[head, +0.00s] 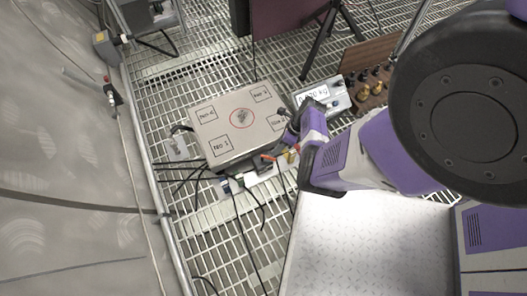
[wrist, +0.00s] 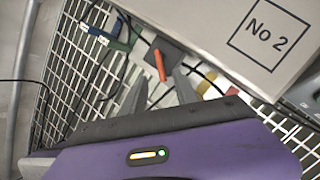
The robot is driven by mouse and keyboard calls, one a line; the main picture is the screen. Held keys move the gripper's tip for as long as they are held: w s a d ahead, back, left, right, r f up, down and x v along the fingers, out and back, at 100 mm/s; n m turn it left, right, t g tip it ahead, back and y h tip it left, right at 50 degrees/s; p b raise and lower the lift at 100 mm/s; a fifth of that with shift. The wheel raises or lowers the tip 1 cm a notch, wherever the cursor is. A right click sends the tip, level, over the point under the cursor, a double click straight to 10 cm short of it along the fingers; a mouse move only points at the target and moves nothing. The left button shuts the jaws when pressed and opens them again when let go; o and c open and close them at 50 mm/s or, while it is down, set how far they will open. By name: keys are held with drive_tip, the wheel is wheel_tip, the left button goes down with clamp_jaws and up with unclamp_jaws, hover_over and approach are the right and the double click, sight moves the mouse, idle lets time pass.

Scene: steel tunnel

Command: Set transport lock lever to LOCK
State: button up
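A short orange lever (wrist: 159,65) stands on a dark bracket (wrist: 172,52) at the side of the scale box in the wrist view. My gripper (wrist: 160,82) has two grey fingers spread apart, with nothing between them that I can see held. The lever shows just past the fingertips, roughly in the gap between them; I cannot tell whether either finger touches it. No LOCK marking is readable.
The grey box top (head: 215,117) carries numbered squares and a red circle. A scale display (head: 314,95) and a wooden weight rack (head: 371,86) stand behind right. Black cables (head: 190,175) run over the grating left of the box. A tripod (head: 321,45) stands behind.

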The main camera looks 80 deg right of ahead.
drive_tip(key=b+x, duration=0.4)
drive_tip(key=x, duration=0.3)
drive_tip(key=shift+w+f, duration=0.15)
drive_tip(key=shift+f, duration=0.1)
drive_tip(key=shift+c, duration=0.2)
clamp_jaws()
